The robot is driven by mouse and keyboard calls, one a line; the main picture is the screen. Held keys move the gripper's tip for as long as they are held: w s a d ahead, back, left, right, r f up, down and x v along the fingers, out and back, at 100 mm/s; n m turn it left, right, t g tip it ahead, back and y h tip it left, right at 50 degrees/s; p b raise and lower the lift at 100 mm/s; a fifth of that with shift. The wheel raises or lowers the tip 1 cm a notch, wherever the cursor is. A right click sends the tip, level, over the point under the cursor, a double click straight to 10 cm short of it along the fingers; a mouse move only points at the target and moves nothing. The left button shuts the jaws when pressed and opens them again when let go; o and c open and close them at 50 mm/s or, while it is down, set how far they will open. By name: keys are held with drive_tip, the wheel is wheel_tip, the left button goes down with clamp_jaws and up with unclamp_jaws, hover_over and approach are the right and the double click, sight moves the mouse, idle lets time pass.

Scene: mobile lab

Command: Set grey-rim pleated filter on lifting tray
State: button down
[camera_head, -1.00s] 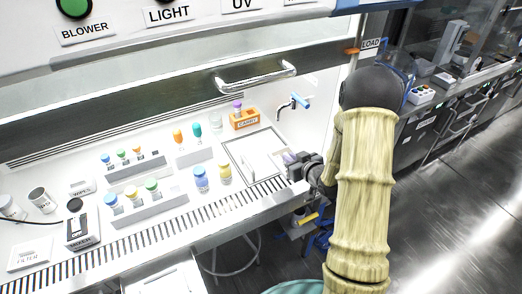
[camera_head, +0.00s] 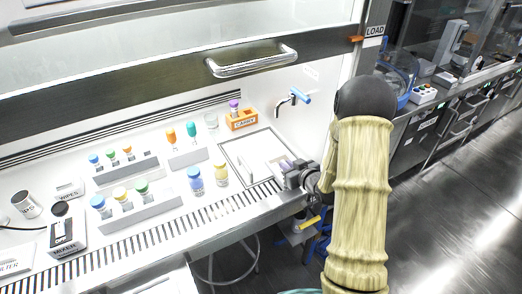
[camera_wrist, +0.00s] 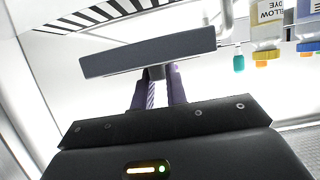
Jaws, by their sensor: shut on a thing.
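My gripper (camera_wrist: 157,92) is shut on a dark grey slab (camera_wrist: 150,54), seen edge-on in the wrist view. It looks like the rim of the grey-rim pleated filter; its pleats are not visible. In the head view my gripper (camera_head: 291,178) is at the right front of the hood's work surface, by the right edge of a dark-outlined rectangular tray (camera_head: 228,155), which looks like the lifting tray. A pale piece shows beside the jaws there, too small to make out. I cannot tell whether the slab touches the tray.
Vial racks (camera_head: 140,207) stand farther left. A slotted grille (camera_head: 180,230) runs along the front.

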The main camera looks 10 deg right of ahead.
drive_tip(key=w+a+p, duration=0.1)
drive_tip(key=w, duration=0.4)
drive_tip(key=w+a+p, duration=0.1)
drive_tip(key=w+a, duration=0.1)
drive_tip(key=w, duration=0.3)
drive_tip(key=w+a+p, duration=0.1)
drive_tip(key=w+a, duration=0.1)
drive_tip(key=w, duration=0.4)
drive_tip(key=shift+a, duration=0.15)
drive_tip(key=shift+w+a, duration=0.1)
drive_tip(key=shift+w, duration=0.15)
wheel_tip(320, 180, down, 4)
drive_tip(key=shift+w+r+p, duration=0.15)
drive_tip(key=shift+r+p, duration=0.1)
drive_tip(key=shift+p, duration=0.25)
drive_tip(key=shift+f+b, duration=0.35)
drive_tip(key=shift+b, duration=0.05)
